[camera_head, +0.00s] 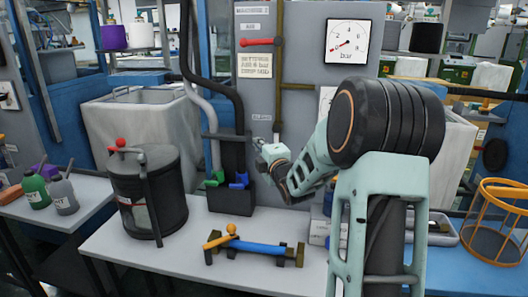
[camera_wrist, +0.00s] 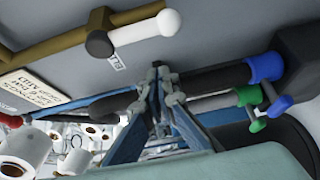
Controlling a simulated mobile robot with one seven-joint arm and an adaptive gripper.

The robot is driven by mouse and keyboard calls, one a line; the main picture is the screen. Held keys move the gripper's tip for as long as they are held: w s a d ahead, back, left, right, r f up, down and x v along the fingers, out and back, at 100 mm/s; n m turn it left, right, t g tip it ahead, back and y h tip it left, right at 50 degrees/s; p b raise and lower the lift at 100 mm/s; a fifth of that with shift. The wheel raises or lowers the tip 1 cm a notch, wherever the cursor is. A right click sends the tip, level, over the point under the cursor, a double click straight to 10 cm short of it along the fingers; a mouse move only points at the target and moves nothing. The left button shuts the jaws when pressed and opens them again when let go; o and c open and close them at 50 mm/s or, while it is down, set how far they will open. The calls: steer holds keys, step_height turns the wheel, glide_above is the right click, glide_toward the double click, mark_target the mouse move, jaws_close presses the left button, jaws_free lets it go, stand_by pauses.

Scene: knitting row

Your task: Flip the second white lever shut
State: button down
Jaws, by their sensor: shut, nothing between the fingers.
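A white lever handle (camera_wrist: 145,27) with a dark section and a white knob sits on the end of a brass pipe, at the top of the wrist view. The brass pipe (camera_head: 279,80) runs down the grey panel in the head view. I cannot make the white lever out clearly there, near the pipe's lower end. My gripper (camera_head: 262,146) is close to the panel by that lower end. In the wrist view my gripper (camera_wrist: 166,84) is shut and empty, apart from the white lever. Whether the lever is open or shut, I cannot tell.
Blue (camera_wrist: 264,66) and green (camera_wrist: 250,95) hose fittings lie right of my fingers. A dark lidded pot (camera_head: 150,195) and a blue bar (camera_head: 256,248) are on the bench.

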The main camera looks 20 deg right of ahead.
steer(key=shift+s+d, duration=0.3)
steer(key=shift+d, duration=0.3)
steer(key=shift+s+d, duration=0.3)
steer(key=shift+d, duration=0.3)
steer(key=shift+s+d, duration=0.3)
steer(key=shift+d, duration=0.3)
steer(key=shift+s+d+n+g+b, duration=0.25)
steer(key=shift+n+g+b, duration=0.15)
steer(key=shift+n, duration=0.2)
steer(key=shift+s+d+r+n+g+h+p, duration=0.55)
steer(key=shift+n+g+h+p, duration=0.55)
steer(key=shift+n, duration=0.7)
steer(key=shift+s+d+r+n+g+h+p, duration=0.3)
steer(key=shift+d+r+n+g+h+p, duration=0.45)
steer(key=shift+n+g, duration=0.9)
steer(key=shift+s+d+r+n+g+h+p, duration=0.45)
steer(key=shift+d+n+g+h+p, duration=0.45)
steer(key=shift+n, duration=1.05)
steer(key=shift+a+h, duration=0.2)
steer(key=shift+h, duration=0.05)
steer(key=shift+f, duration=0.1)
